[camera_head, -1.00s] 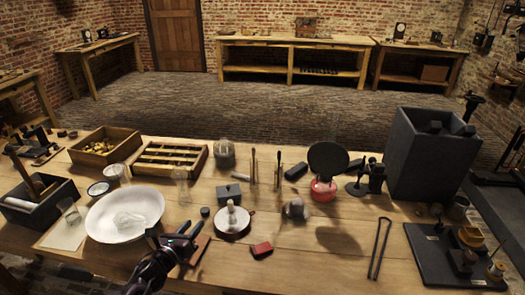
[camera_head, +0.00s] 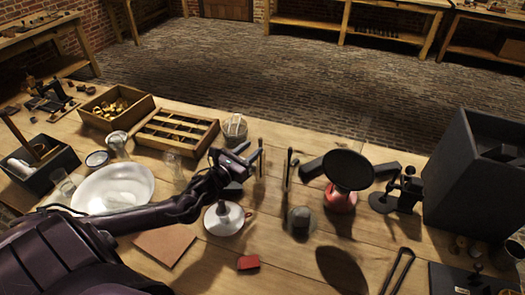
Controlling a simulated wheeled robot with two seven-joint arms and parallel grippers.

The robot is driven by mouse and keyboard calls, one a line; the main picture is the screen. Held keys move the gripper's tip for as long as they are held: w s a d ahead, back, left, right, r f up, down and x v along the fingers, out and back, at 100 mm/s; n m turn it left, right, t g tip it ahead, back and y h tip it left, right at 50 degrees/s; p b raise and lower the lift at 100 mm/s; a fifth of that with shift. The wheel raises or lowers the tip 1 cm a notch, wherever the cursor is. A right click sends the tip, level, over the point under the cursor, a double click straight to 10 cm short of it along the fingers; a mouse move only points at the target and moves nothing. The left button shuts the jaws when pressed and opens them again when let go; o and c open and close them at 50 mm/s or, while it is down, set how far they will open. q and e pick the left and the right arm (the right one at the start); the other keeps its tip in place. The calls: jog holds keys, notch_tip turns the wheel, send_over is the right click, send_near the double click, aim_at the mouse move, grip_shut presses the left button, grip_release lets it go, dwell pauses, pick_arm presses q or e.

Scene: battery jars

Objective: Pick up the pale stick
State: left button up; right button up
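Two thin upright sticks stand near the table's middle: one (camera_head: 261,158) just right of my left gripper, the other (camera_head: 289,169) further right. Both look brownish here, and I cannot tell whether either is the pale stick. A short pale stick that lay near them in the earlier view is not visible now; my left gripper covers that area. My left gripper (camera_head: 246,156) appears open, with its fingers pointing right towards the nearer upright stick. I cannot tell if it touches anything. My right gripper is not in view.
A white-based dish with a knob (camera_head: 224,219) stands below the gripper. A glass jar (camera_head: 235,128) stands behind it, and a slotted wooden tray (camera_head: 177,132) to its left. A round black disc on a red base (camera_head: 341,199) and a large dark box (camera_head: 473,185) stand right.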

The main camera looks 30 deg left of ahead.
aim_at(261, 142)
pick_arm(q)
jog(key=w, duration=0.1)
jog(key=w+p, duration=0.1)
jog(key=w, duration=0.3)
jog(key=shift+w+d+p, duration=0.2)
jog(key=shift+d+p, duration=0.05)
jog(key=shift+p, duration=0.05)
jog(key=shift+c, duration=0.5)
grip_shut()
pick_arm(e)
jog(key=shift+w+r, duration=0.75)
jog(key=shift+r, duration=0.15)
